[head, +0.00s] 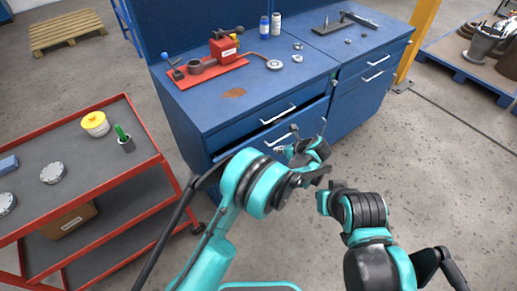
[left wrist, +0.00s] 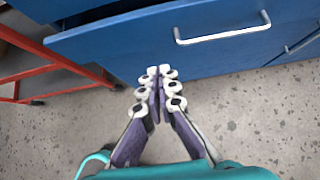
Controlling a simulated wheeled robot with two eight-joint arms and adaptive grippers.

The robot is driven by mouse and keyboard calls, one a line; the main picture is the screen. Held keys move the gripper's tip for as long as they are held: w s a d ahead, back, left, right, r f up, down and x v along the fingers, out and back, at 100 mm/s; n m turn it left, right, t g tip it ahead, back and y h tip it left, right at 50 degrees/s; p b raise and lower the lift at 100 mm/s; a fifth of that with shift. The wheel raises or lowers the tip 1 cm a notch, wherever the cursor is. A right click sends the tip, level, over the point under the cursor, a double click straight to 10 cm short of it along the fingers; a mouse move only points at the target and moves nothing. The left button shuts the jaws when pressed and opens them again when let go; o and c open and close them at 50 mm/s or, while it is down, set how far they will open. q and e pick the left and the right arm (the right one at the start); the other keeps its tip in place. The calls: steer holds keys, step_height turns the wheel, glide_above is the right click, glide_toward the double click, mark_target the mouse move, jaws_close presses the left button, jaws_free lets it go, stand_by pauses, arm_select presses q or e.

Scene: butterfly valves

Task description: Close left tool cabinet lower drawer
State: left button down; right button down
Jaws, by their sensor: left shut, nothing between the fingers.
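The left tool cabinet (head: 195,122) is blue. Its lower drawer (head: 250,143) stands partly open, its front out from the body with a dark gap above it. The drawer has a pale bar handle (head: 281,140). In the left wrist view the drawer front (left wrist: 130,45) fills the top, with the handle (left wrist: 222,33) at upper right. My left gripper (head: 281,150) is shut and empty, close in front of the drawer front. Its fingertips (left wrist: 160,72) point at the front, left of and below the handle; contact cannot be told. My right gripper cannot be made out.
A red cart (head: 165,165) stands left of the cabinet, and its red frame shows in the left wrist view (left wrist: 50,60). A red vise tool (head: 222,50) and bottles sit on the bench top. Concrete floor (head: 440,150) is clear at right.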

mark_target(258, 137)
arm_select(q)
steer(key=b+x, duration=0.1)
steer(key=x, duration=0.3)
steer(key=r+b+x, duration=0.1)
steer(key=b+x, duration=0.1)
steer(key=x, duration=0.2)
steer(key=w+b+x, duration=0.1)
steer(key=b+x, duration=0.1)
steer(key=x, duration=0.2)
steer(key=shift+w+a+r, duration=0.1)
steer(key=shift+w+a, duration=0.05)
steer(key=shift+a, duration=0.3)
steer(key=shift+w+a+r, duration=0.15)
steer(key=shift+w+a, duration=0.15)
steer(key=shift+w, duration=0.2)
steer(key=w+a, duration=0.1)
steer(key=w, duration=0.1)
steer(key=w+a, duration=0.1)
steer(key=a, duration=0.1)
steer(key=shift+w, duration=0.4)
steer(key=shift+r, duration=0.15)
